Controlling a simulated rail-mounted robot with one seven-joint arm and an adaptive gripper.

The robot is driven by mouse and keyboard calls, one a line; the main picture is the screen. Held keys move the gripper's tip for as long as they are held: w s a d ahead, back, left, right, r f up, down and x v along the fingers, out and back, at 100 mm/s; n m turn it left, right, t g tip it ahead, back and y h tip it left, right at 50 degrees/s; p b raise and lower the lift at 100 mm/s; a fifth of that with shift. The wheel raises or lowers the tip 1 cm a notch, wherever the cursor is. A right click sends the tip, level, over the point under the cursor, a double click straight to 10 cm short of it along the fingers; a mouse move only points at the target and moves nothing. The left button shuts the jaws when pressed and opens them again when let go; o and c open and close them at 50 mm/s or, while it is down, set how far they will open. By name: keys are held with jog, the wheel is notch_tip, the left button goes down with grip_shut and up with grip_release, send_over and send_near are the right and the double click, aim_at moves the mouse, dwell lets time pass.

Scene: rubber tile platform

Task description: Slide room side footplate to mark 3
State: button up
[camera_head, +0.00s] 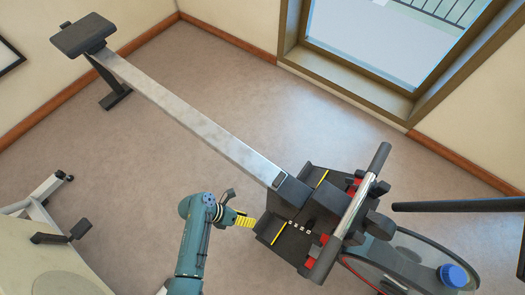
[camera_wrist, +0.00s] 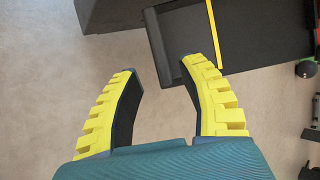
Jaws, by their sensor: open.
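A rowing machine stands on the floor, its black footplate area at its front end. The room side footplate (camera_head: 268,229) is a dark plate with a yellow line, on the side nearer my arm. It also shows in the wrist view (camera_wrist: 185,20) with its raised black edge. My gripper (camera_head: 254,222) is open and empty beside this plate's outer edge. In the wrist view my yellow-padded fingers (camera_wrist: 160,68) are spread, and the black edge reaches in between their tips. I cannot tell whether they touch. Small white marks (camera_head: 300,227) show on the centre part; their numbers are unreadable.
The other footplate (camera_head: 313,174) lies on the window side. A handle bar (camera_head: 361,190) crosses the front above red parts. The flywheel housing (camera_head: 400,262) is at lower right. The rail (camera_head: 190,115) runs to the seat (camera_head: 84,34).

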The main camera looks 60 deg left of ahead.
aim_at(259, 222)
jog(key=b+x, duration=0.3)
jog(key=x, duration=0.4)
jog(key=shift+f, duration=0.2)
jog(key=shift+w+f+b, duration=0.1)
jog(key=shift+w+b, duration=0.25)
grip_shut()
jog(key=shift+s, duration=0.1)
